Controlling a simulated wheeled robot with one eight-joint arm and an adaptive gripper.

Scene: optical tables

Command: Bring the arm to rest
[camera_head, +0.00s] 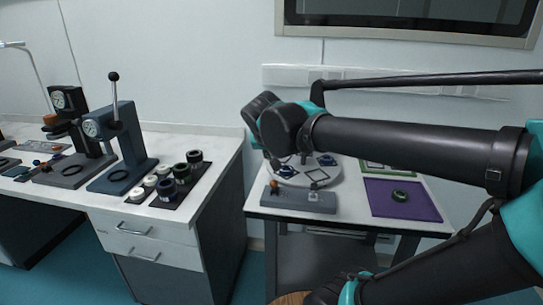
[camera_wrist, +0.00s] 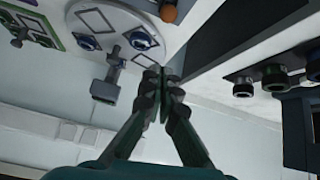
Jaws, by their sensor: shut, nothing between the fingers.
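My gripper (camera_wrist: 163,78) is shut and empty in the wrist view, its dark fingertips meeting. In the head view my dark arm reaches in from the right, and its wrist end is above the left part of the small table (camera_head: 428,228). The fingers are mostly hidden there behind the wrist. The wrist view is tilted and shows the fingers in front of the gap between the small table and the counter. A round light plate (camera_head: 331,178) with lens parts lies below the arm; it also shows in the wrist view (camera_wrist: 118,22).
The white counter (camera_head: 222,160) at left carries two lever presses (camera_head: 121,140) and a dark mat with several round lens mounts (camera_head: 167,188). A gap separates it from the small table. On that table lie a grey block (camera_head: 290,201) and a purple mat (camera_head: 415,210) with a green ring.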

